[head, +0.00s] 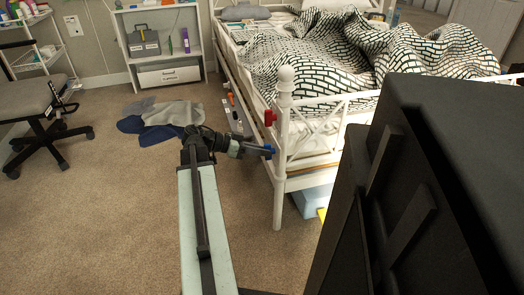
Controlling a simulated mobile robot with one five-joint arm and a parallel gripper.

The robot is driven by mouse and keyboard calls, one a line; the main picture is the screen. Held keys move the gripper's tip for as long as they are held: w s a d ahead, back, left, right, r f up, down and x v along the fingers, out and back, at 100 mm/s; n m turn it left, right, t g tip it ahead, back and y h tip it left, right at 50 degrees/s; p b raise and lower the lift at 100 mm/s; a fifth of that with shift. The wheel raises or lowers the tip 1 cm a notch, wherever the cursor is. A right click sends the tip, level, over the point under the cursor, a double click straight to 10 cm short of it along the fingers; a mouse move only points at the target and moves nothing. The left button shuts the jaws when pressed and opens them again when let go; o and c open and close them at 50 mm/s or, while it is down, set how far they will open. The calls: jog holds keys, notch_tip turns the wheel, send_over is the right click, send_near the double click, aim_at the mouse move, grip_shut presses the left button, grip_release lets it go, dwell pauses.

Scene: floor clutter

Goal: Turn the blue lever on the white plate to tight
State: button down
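My gripper (256,150) reaches out to the right from the end of my arm and is close to the white bed post in the picture. A small blue piece (268,152) shows at its far end; I cannot tell whether it is the lever or a fingertip. A pale plate-like panel (234,118) lies behind the gripper beside the bed, partly hidden, and I cannot tell whether it is the white plate. The fingers are too small to tell whether they are open or shut.
The white bed frame (284,125) stands right of the gripper, with a red piece (270,117) at its post. Crumpled clothes (165,120) lie on the carpet. An office chair (38,105) and a white shelf (165,45) stand behind.

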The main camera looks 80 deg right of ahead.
jog(key=shift+m+t+h, duration=0.3)
jog(key=shift+m+h, duration=0.3)
jog(key=shift+m, duration=0.4)
jog(key=c, duration=1.4)
grip_release()
jog(key=shift+a, duration=0.1)
